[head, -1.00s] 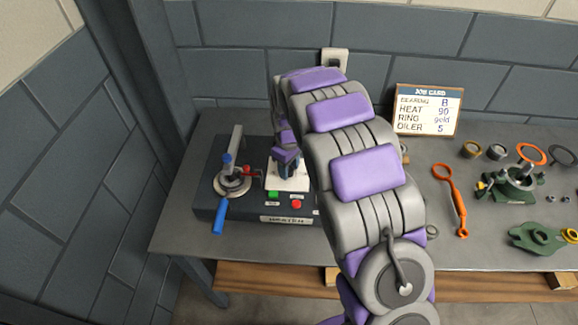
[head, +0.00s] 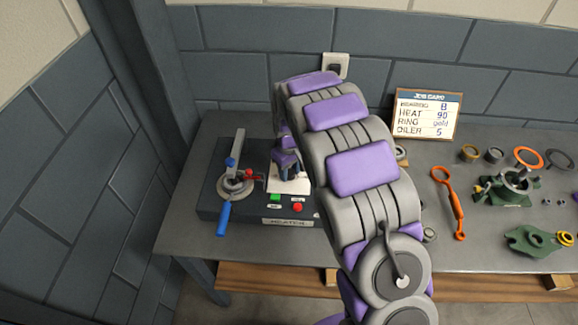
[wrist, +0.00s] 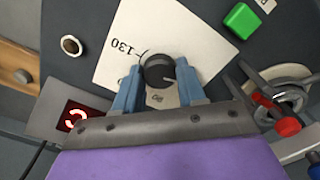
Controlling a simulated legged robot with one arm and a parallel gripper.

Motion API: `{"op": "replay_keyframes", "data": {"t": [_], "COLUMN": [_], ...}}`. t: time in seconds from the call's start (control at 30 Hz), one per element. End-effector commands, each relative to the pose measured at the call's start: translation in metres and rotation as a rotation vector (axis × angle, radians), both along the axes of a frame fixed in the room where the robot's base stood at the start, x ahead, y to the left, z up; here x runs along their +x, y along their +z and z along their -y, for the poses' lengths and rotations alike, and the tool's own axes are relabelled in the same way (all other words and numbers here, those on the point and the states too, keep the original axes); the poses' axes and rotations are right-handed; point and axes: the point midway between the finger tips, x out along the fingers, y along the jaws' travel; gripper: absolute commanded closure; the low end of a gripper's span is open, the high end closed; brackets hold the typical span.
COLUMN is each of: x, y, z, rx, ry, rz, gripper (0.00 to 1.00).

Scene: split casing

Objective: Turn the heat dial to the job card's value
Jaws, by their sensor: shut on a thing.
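The heater (head: 212,207) is a dark box on the left of the bench. Its heat dial (wrist: 158,70) is a dark round knob with a light pointer line, on a white scale plate (wrist: 115,50). In the wrist view "130" shows on the plate and another number is partly hidden by my gripper. My gripper (wrist: 160,82) has its blue fingers on both sides of the dial, shut on it. In the head view my arm hides most of the dial. The job card (head: 428,114) reads bearing B, heat 90, ring gold, oiler 5.
An orange wrench (head: 449,203), rings and green casing parts (head: 535,240) lie on the right of the bench.

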Motion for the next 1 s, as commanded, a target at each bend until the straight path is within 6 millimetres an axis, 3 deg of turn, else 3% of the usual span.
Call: {"op": "replay_keyframes", "data": {"t": [1.0], "x": [-0.0012], "y": [0.0018], "z": [-0.0022], "rx": [-0.003], "ry": [-0.957], "rz": [0.002], "gripper": [0.91]}}
